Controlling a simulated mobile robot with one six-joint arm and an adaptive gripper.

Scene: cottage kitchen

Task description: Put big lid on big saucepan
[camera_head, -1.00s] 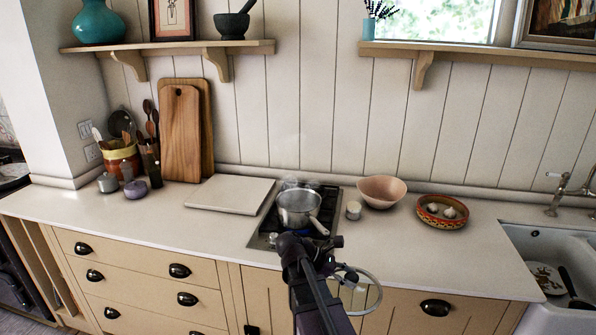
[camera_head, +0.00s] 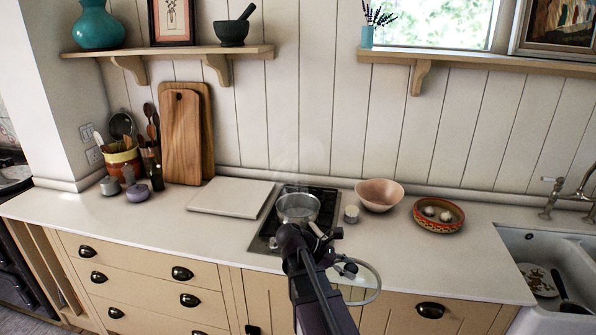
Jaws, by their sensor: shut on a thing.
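The big saucepan (camera_head: 298,209) is a metal pan on the dark hob, with faint steam above it. My arm in front hides its lower front and most of its handle. My gripper (camera_head: 346,268) is shut on the big lid (camera_head: 374,292), a clear round lid with a thin metal rim. The lid is apart from the pan, to its right and nearer the camera, in front of the counter's front edge. The arm partly covers the lid's left side, and the exact finger contact is too small to see.
A pale board (camera_head: 231,198) lies left. Counter at right front is clear; the sink (camera_head: 540,250) is far right.

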